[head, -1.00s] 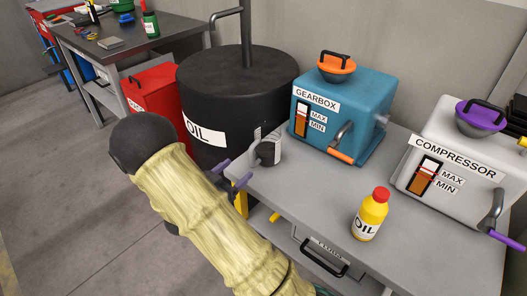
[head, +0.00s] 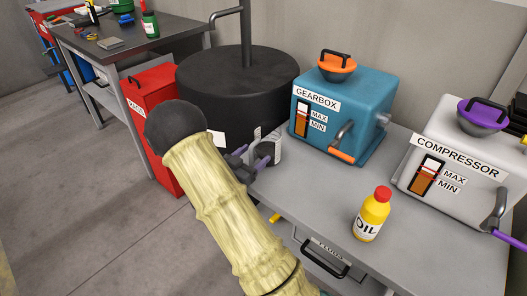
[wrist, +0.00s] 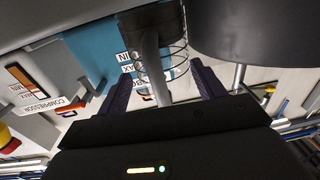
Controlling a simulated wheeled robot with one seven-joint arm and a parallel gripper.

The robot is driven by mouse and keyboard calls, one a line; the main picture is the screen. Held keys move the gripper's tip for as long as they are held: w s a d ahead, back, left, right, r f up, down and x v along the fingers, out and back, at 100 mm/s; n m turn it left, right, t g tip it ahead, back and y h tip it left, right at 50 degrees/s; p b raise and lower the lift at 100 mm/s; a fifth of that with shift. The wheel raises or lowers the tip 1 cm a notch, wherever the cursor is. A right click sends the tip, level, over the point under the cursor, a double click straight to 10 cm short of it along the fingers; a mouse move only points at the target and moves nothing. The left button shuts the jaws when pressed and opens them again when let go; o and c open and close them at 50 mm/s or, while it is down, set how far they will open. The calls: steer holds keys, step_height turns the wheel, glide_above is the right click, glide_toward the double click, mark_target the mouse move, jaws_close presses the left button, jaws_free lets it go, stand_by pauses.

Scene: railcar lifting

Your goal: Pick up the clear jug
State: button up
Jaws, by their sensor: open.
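The clear jug (head: 274,148) stands at the table's left end, beside the black oil drum. It is see-through with dark scale lines and is partly hidden by my gripper in the head view. My gripper (head: 250,158) has purple fingers, spread open at the jug's near left side. In the wrist view the jug (wrist: 176,58) shows as thin rings with a grey upright part, between the open fingers (wrist: 163,80). I cannot tell whether either finger touches it.
The grey table (head: 310,205) also bears the blue gearbox (head: 345,110), the white compressor (head: 455,160) and a yellow oil bottle (head: 370,215). The black drum (head: 235,85) stands close behind the jug. A red bin (head: 150,100) is left of the drum.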

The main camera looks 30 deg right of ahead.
steer(key=shift+x, duration=0.75)
jaws_close()
